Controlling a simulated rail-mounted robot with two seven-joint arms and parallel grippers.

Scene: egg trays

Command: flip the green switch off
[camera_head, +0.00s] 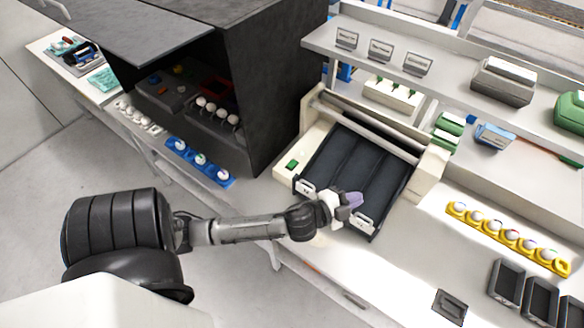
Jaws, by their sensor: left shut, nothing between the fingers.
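A green switch (292,165) sits on the left front side of a cream-coloured machine (432,172) that holds a black ridged bed (352,165). My left gripper (352,200) is shut and empty. In the picture it lies over the front edge of the black bed, between two white labelled tabs, to the right of and below the green switch. The gripper is apart from the switch in the picture. Its exact height above the bed is hard to tell. My right gripper is not in view.
A dark open-fronted cabinet (262,95) stands left of the machine. A blue egg tray (199,161) lies in front of it. A yellow egg tray (507,238) and black containers (540,300) are at right. A shelf (455,75) runs above.

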